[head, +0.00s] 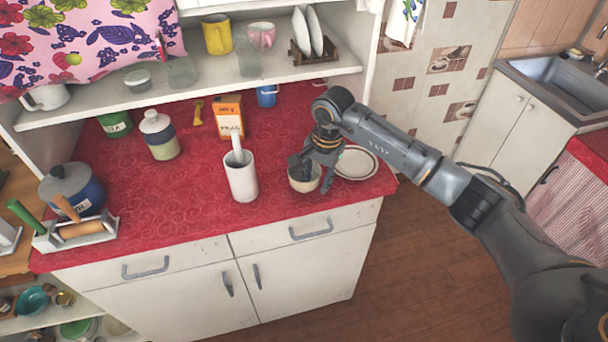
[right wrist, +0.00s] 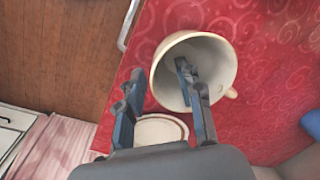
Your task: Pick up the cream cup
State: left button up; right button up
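The cream cup (head: 304,184) stands upright on the red counter cloth near the front edge, left of a white plate. My right gripper (head: 312,172) is over it with fingers pointing down. In the right wrist view the cup (right wrist: 222,60) shows its open mouth and a handle at its lower right. There my right gripper (right wrist: 160,100) is open, with one finger inside the mouth and the other outside beside the rim. A gap shows between the outer finger and the cup wall. My left gripper is in neither view.
The white plate (head: 357,163) lies just right of the cup. A tall white container (head: 241,180) stands to the left, with an orange box (head: 229,116) behind it. A blue mug (head: 267,96) stands further back. A shelf (head: 200,90) overhangs the counter's rear.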

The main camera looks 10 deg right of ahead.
grip_shut()
jog(key=shift+r, duration=0.1)
jog(key=shift+w+r+b, duration=0.1)
jog(key=shift+r+b, duration=0.45)
jog(key=shift+b, duration=0.15)
jog(key=shift+r+b, duration=0.6)
jog(key=shift+r, duration=0.05)
jog(key=s+a+r+b, duration=0.2)
jog(key=s+r, duration=0.3)
jog(key=s, duration=0.1)
jog(key=s+a+r+b, duration=0.2)
jog(key=s+r, duration=0.3)
jog(key=s, duration=0.2)
jog(key=shift+s+a+r+b, duration=0.25)
jog(key=shift+a+b, duration=0.05)
jog(key=shift+b, duration=0.1)
